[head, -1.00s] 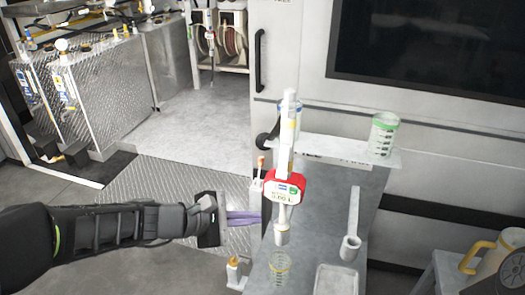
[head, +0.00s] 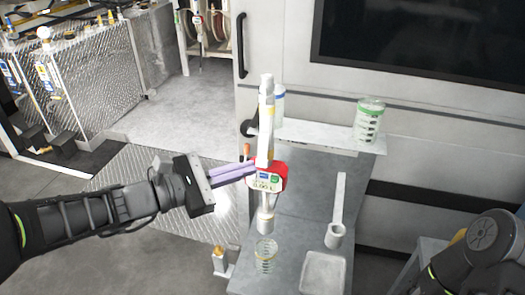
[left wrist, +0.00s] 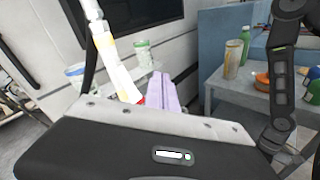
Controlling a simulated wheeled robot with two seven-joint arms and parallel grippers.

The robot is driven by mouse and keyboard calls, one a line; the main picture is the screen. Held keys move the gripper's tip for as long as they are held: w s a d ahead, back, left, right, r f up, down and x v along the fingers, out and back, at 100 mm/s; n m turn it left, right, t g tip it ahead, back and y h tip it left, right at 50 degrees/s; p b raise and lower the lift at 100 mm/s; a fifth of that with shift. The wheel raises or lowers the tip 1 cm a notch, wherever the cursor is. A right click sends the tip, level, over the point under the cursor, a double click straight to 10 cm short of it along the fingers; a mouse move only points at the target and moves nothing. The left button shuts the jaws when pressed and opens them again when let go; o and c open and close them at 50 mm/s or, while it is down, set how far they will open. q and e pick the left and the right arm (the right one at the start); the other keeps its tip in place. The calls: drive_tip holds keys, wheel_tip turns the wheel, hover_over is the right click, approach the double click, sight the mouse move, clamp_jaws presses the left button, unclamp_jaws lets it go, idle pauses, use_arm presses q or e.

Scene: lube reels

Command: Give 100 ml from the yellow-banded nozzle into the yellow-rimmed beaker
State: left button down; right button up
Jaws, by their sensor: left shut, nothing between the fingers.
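The nozzle (head: 265,125) hangs upright with a pale yellow band, a red-cased meter (head: 283,178) with a small display, and a spout (head: 265,221) pointing down. The display seems to read zeros, but it is too small to be sure. The yellow-rimmed beaker (head: 265,257) stands below the spout, and its contents cannot be made out. My left gripper (head: 252,169) is shut and empty, its purple fingertips close beside the nozzle just above the meter; contact cannot be told. The left wrist view shows the fingers (left wrist: 160,90) right of the nozzle (left wrist: 112,62). My right gripper is out of view.
A green-rimmed beaker (head: 368,120) stands on the shelf, and a blue-rimmed one (head: 279,103) is partly behind the nozzle. An empty holder (head: 336,225) and a tray (head: 322,275) are to the right. A small orange-topped bottle (head: 219,260) is at lower left.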

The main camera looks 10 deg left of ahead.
sight(263, 150)
use_arm(q)
drive_tip(key=w+f+b, duration=0.2)
drive_tip(key=w, duration=0.5)
drive_tip(key=shift+w+d+f+b, duration=0.25)
drive_tip(key=shift+w+f+b, duration=0.05)
drive_tip(key=shift+f+b, duration=0.1)
drive_tip(key=shift+w, duration=0.15)
idle(1.7)
drive_tip(key=shift+w, duration=0.25)
drive_tip(key=shift+w+f+b, duration=0.25)
drive_tip(key=shift+w+b, duration=0.1)
drive_tip(key=shift+w, duration=0.15)
idle(0.8)
drive_tip(key=shift+s+r, duration=0.1)
drive_tip(key=shift+s+r, duration=0.25)
drive_tip(key=shift+s, duration=0.6)
